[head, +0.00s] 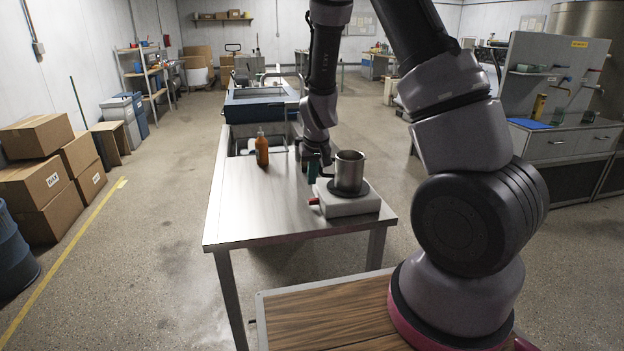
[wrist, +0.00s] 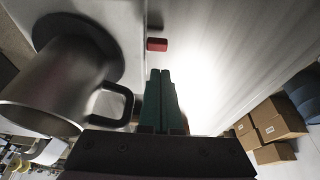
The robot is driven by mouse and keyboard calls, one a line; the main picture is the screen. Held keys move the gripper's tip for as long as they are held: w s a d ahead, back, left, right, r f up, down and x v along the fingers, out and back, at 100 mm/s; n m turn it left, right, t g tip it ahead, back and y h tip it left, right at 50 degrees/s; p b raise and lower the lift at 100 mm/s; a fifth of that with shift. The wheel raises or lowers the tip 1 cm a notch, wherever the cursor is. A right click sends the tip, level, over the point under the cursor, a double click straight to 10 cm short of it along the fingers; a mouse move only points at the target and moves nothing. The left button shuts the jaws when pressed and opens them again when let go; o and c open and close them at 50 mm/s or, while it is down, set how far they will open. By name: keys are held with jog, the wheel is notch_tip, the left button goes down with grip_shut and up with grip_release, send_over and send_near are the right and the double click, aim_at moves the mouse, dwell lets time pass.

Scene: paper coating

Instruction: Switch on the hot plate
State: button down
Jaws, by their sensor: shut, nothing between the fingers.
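The white hot plate (head: 346,204) stands on the near right part of the steel table, with a dark round heating disc on top. Its red switch (head: 313,201) sticks out from its left side; in the wrist view the red switch (wrist: 157,44) lies just beyond my fingertips, with a small gap. A steel mug (head: 349,172) stands on the disc; its black handle shows beside my fingers in the wrist view. My gripper (wrist: 160,73) is shut and empty, its green fingers together. In the head view my gripper (head: 312,178) is at the hot plate's far left, partly hidden.
An orange bottle (head: 262,150) stands farther back on the steel table (head: 235,205), near a sink. The tabletop left of the hot plate is clear. Cardboard boxes (head: 40,170) are stacked on the floor at the left.

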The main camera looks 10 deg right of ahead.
aim_at(314, 202)
jog(key=x, duration=0.7)
jog(key=shift+w+f, duration=0.1)
jog(key=shift+f, duration=0.05)
jog(key=shift+s, duration=2.1)
